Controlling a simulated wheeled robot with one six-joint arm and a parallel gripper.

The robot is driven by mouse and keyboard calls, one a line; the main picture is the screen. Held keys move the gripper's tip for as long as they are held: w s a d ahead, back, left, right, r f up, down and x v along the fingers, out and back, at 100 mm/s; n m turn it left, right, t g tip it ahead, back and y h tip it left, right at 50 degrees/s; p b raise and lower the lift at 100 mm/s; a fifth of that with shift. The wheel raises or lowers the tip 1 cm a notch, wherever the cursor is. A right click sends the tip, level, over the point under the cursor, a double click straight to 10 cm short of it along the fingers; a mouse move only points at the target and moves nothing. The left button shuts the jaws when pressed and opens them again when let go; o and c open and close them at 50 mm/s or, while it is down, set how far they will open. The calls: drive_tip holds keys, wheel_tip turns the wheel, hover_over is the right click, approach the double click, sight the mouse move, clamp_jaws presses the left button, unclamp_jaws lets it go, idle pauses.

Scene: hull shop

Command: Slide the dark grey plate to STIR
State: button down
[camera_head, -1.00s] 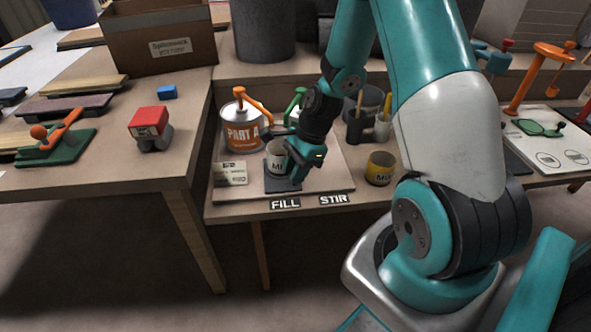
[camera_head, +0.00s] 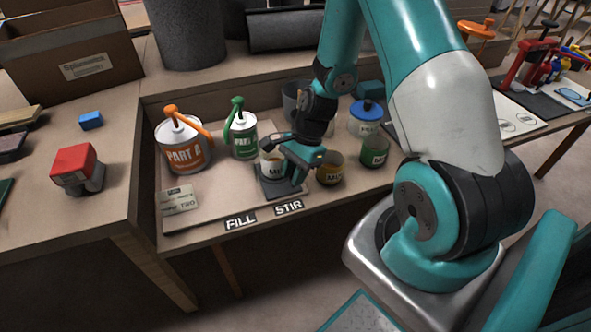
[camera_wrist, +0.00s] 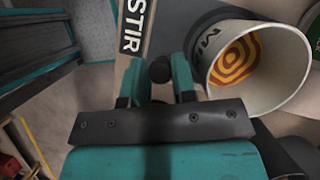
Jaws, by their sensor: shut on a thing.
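The dark grey plate (camera_head: 275,191) lies on the light board just behind the STIR label (camera_head: 288,208), right of the FILL label (camera_head: 240,220). A white cup (camera_head: 268,162) stands on the plate, partly hidden by my gripper (camera_head: 297,172). In the wrist view, orange and pale rings show inside the cup (camera_wrist: 245,60), and the STIR label (camera_wrist: 132,25) is close by, left of the fingers. My gripper (camera_wrist: 160,78) is shut on a small black knob (camera_wrist: 160,70), which appears to belong to the plate.
The PART A can (camera_head: 183,150) and a green-topped can (camera_head: 243,137) stand behind left. A card (camera_head: 178,200) lies on the board's left.

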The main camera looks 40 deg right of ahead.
drive_tip(key=shift+s+d, duration=0.1)
drive_tip(key=shift+d, duration=0.15)
drive_tip(key=c, duration=1.2)
unclamp_jaws()
drive_tip(key=shift+r, duration=0.3)
drive_tip(key=p+v, duration=0.3)
drive_tip(key=v, duration=1.4)
